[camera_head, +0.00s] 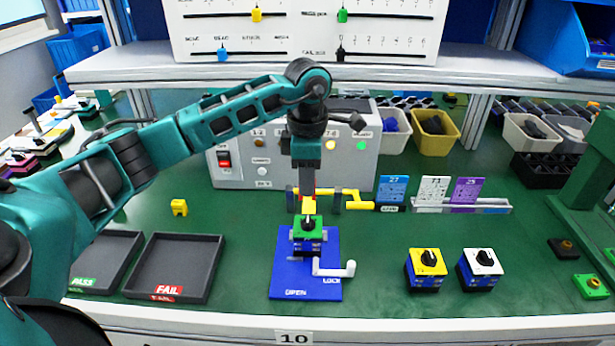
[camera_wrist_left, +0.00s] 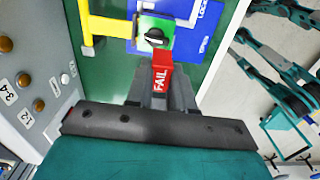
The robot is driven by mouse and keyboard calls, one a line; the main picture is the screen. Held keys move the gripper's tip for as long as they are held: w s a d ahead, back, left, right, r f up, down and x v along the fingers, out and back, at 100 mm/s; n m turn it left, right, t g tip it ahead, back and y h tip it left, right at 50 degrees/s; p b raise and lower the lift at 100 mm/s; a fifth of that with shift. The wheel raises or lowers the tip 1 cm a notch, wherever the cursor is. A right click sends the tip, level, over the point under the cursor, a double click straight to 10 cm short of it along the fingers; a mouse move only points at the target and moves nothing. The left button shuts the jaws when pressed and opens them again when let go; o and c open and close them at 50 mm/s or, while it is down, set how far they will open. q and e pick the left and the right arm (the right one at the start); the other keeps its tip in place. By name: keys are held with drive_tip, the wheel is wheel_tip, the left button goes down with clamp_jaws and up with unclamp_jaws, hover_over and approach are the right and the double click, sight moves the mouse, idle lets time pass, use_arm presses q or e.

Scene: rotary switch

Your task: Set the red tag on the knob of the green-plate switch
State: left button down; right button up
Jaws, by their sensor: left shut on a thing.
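My left gripper (camera_head: 308,192) is shut on the red tag (camera_wrist_left: 161,72), which reads FAIL in the left wrist view. In the head view, the gripper mostly hides the tag. The green-plate switch (camera_head: 316,234) sits on a blue fixture (camera_head: 283,288) marked OPEN and LOCK. Its black knob (camera_head: 307,222) is just below and in front of the gripper. In the left wrist view, the green plate (camera_wrist_left: 146,25) and knob (camera_wrist_left: 155,38) lie just past the tag's far end. I cannot tell whether tag and knob touch. My right gripper is not in view.
A yellow clamp (camera_head: 352,204) stands behind the fixture, close to the gripper. Yellow-plate (camera_head: 428,263) and white-plate (camera_head: 482,263) switches stand to the right. A FAIL tray (camera_head: 173,268) is at left. A rack (camera_head: 480,206) holds blue, white and purple cards.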

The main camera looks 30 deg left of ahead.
use_arm(q)
drive_tip(key=b, duration=0.4)
hover_over(308, 221)
drive_tip(key=shift+f, duration=2.9)
drive_tip(key=shift+f+b, duration=0.9)
drive_tip(key=shift+f, duration=0.3)
drive_tip(key=c, duration=0.9)
unclamp_jaws()
drive_tip(key=shift+r, duration=0.1)
wheel_tip(308, 221, up, 13)
drive_tip(key=shift+f+p, duration=0.1)
drive_tip(key=shift+p, duration=0.2)
